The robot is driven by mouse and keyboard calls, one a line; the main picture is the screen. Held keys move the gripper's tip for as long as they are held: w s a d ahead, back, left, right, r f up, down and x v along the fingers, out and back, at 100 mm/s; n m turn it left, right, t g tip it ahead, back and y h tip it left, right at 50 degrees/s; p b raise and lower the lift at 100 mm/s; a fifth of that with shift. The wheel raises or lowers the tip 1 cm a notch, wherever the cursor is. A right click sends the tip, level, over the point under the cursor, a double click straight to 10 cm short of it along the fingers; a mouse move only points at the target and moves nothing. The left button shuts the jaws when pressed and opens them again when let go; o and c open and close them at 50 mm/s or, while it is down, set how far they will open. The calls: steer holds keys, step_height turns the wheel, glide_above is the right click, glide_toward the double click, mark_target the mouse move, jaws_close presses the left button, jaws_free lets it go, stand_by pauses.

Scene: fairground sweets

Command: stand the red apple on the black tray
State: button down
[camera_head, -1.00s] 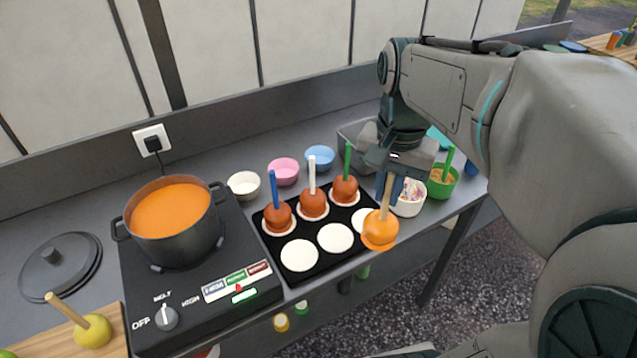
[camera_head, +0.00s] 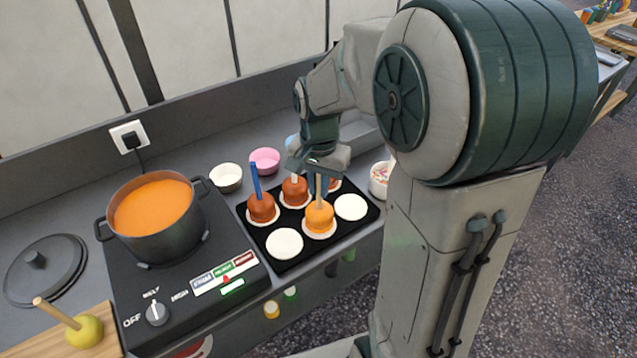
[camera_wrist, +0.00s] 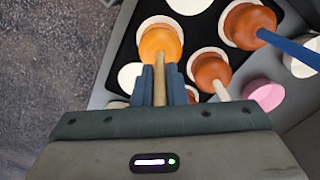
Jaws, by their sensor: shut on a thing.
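My gripper (camera_head: 319,182) is shut on the wooden stick of an apple coated in glossy orange (camera_head: 319,218). The coating looks orange rather than red. The apple is upright over the front middle white paper round of the black tray (camera_head: 285,264). It looks down on the paper or very close above it; I cannot tell whether it touches. In the wrist view the apple (camera_wrist: 160,43) shows beyond my fingers (camera_wrist: 160,84), with the paper's rim around it. Darker red-brown coated apples stand in the back row, with a blue stick (camera_head: 262,208) and a white stick (camera_head: 295,190); the third is mostly hidden.
Empty paper rounds lie left (camera_head: 284,243) and right (camera_head: 351,206) of the held apple. A pot of orange coating (camera_head: 152,210) stands on the cooker at left. A plain yellow-green apple (camera_head: 84,331) lies on a board. Bowls (camera_head: 226,177) line the back.

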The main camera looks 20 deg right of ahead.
steer(key=shift+f, duration=0.2)
steer(key=shift+f, duration=0.2)
steer(key=c, duration=1.5)
jaws_free()
steer(key=shift+o, duration=0.2)
steer(key=shift+r, duration=0.1)
